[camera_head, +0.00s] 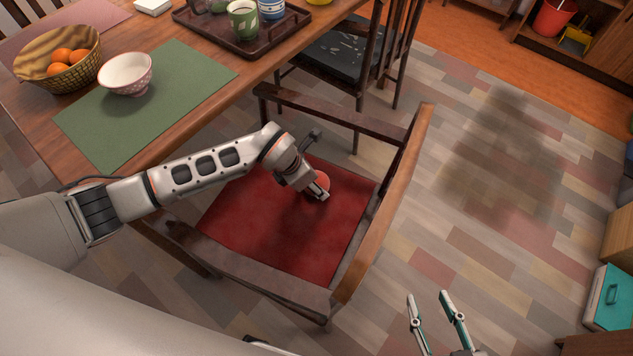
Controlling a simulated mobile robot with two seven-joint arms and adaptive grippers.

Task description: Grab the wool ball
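The wool ball (324,179) is a small round reddish-pink thing over the red seat (280,240) of a wooden armchair. It is partly hidden behind my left gripper (319,190). My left arm reaches in from the left over the chair, and the fingers overlap the ball. I cannot tell whether they are closed on it, or whether the ball rests on the seat. My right gripper (437,305) is at the bottom, right of the chair, over the floor. Its two fingers are spread, with nothing between them.
The armchair's wooden armrest (385,227) and backrest frame surround the seat. A wooden table (55,140) at upper left bears a basket of oranges (57,57), a bowl (126,73) on a green mat, and a tray (250,40) with cups. The floor at right is open.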

